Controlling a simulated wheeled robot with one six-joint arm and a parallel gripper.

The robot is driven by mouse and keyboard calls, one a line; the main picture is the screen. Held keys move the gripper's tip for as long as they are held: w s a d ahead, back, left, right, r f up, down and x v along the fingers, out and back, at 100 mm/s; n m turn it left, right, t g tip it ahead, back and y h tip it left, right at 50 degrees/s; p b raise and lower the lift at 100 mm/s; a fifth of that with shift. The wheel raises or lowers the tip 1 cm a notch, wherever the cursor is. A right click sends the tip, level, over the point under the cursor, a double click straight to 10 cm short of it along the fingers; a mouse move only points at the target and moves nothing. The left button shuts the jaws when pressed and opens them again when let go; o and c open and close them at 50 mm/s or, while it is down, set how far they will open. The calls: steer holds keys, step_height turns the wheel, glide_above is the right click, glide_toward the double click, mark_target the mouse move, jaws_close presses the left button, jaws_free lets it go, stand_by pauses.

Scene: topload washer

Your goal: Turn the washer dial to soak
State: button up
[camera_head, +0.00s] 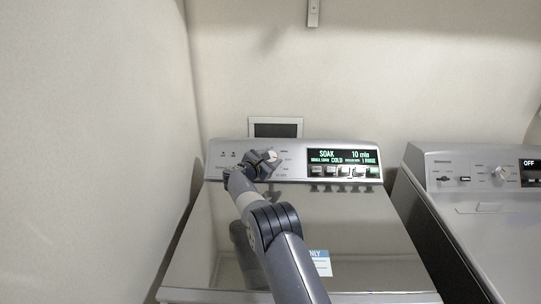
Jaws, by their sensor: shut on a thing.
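The topload washer has a grey control panel (222,152) along its back edge. Its lit display (342,157) reads SOAK, 10 min, with COLD on the line below. My gripper (272,158) is at the left part of the panel, shut on the washer dial (271,155). Only a small light part of the dial shows; my gripper's fingers hide the rest, so I cannot read its pointer. A row of buttons (345,172) sits under the display. The washer's shiny lid (360,225) is closed.
A second machine (460,220) stands at the right, with its own knob (500,173) and a display reading OFF (530,164). A wall (95,150) is close on the left. A wall box (275,128) is behind the panel.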

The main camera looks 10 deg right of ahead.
steer(key=shift+m+g+h+p, duration=0.3)
steer(key=shift+m+g+p, duration=0.4)
steer(key=shift+m, duration=0.4)
steer(key=o, duration=1)
steer(key=shift+c, duration=0.2)
steer(key=shift+a, duration=0.1)
steer(key=b+v, duration=0.3)
steer(key=v, duration=0.7)
steer(key=shift+s+a, duration=0.25)
steer(key=shift+r, duration=0.15)
